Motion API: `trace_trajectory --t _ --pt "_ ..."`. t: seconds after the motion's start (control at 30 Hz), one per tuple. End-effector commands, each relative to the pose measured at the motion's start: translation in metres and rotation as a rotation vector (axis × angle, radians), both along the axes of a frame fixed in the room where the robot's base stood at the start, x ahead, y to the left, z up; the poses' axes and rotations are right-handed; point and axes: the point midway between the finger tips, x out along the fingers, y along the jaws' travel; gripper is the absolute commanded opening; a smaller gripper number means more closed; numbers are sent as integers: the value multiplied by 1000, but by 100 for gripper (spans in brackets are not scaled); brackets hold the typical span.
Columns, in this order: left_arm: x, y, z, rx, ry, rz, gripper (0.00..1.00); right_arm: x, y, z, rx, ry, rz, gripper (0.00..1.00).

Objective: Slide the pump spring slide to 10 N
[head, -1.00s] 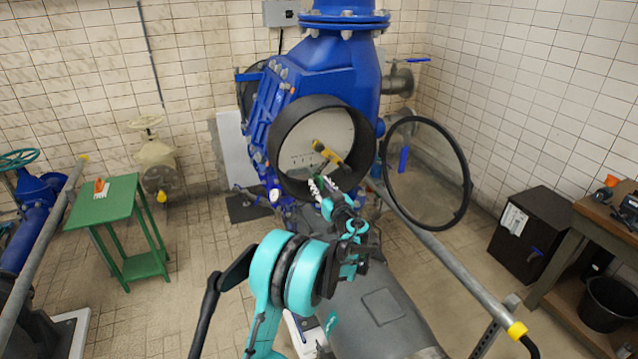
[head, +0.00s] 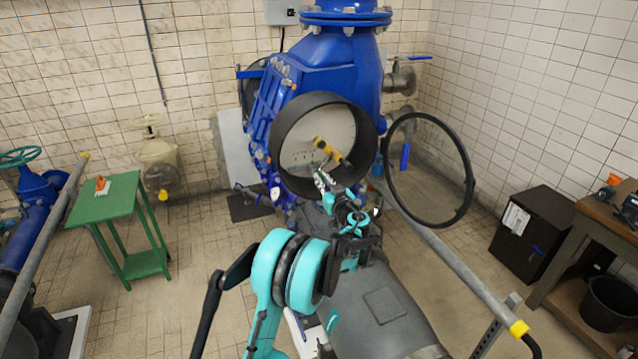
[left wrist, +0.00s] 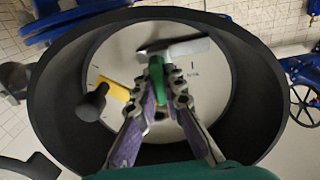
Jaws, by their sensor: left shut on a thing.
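The pump spring slide appears as a green tab (left wrist: 157,72) joined to a grey metal bar (left wrist: 176,47), inside the round black housing (left wrist: 52,105) of the blue pump. My left gripper (left wrist: 160,82) is shut on the green tab in the left wrist view. In the head view, my left gripper (head: 321,178) reaches into the housing's opening, just below the yellow part (head: 328,150). A pale dial plate (head: 300,155) lies behind it. A short dark mark with small print shows right of the tab in the left wrist view, too small to read.
A yellow handle with a black knob (left wrist: 92,103) sits close left of my fingers in the left wrist view. The round glass cover (head: 464,195) stands swung open at right. A grey rail (head: 450,260) runs below it. The housing rim surrounds my gripper.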

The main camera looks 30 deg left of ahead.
Motion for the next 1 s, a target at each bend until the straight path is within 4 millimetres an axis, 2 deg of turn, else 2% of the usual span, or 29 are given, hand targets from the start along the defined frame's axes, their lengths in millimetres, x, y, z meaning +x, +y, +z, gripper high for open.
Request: trace_trajectory --t 0.13,0.2,0.23,0.53,0.67,1.0 --pt "0 0 2 1 -1 -1 0 0 0 2 0 0 0 40" --pt "0 0 2 1 -1 -1 22 0 0 2 0 0 0 40" --pt "0 0 2 1 -1 -1 30 0 0 2 0 0 0 40" --pt "0 -1 1 1 -1 -1 31 0 0 2 0 0 0 40" --pt "-7 -8 1 0 0 -2 31 0 0 2 0 0 0 40" --pt "-55 -59 1 -1 -1 -5 31 0 0 2 0 0 0 40"
